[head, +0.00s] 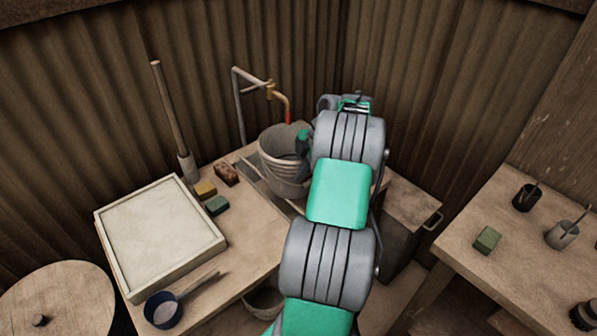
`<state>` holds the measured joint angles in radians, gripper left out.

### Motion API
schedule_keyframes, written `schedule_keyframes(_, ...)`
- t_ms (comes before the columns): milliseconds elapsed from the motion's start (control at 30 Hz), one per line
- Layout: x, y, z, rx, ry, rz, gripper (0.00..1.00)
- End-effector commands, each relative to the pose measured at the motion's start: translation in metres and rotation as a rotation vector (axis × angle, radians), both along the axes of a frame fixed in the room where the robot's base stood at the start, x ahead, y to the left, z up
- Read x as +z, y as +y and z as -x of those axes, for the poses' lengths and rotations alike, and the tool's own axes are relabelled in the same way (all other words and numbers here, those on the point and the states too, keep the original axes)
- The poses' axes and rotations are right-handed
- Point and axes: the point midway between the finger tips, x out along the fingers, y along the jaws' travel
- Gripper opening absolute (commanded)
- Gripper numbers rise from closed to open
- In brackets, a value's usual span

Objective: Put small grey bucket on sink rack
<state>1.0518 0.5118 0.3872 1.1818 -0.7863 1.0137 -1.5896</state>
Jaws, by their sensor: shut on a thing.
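The small grey bucket (278,150) is upright at the back of the left table, below and beside the brass tap. My gripper (303,141) is shut on the bucket's right rim; only a small green and dark part of it shows, and my arm hides the rest. The sink rack (258,187) shows as a dark grey strip set in the table, in front of and under the bucket. The bucket covers much of it. I cannot tell whether the bucket's base touches the rack or is slightly above it.
A brass tap (281,95) on a bent pipe rises behind the bucket. A brown brush (226,174), a yellow sponge (205,189) and a green block (216,205) lie left of the rack. A pale tray (160,235) fills the table's left. Another container (264,302) stands below.

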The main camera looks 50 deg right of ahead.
Motion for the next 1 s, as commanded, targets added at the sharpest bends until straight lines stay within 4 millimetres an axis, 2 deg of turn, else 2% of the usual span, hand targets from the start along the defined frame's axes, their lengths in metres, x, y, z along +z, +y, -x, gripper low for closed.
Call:
schedule_keyframes(300, -0.003, -0.001, -0.001, 0.000, -0.003, 0.004, 0.00)
schedule_keyframes(333, -0.003, 0.000, 0.000, 0.000, 0.000, 0.000, 0.09)
schedule_keyframes(600, -0.003, 0.000, 0.000, -0.001, 0.000, 0.000, 0.29)
schedule_keyframes(833, -0.002, 0.000, 0.000, -0.001, 0.000, 0.000, 0.29)
schedule_keyframes(1000, 0.015, -0.006, 0.004, -0.003, -0.003, 0.003, 0.29)
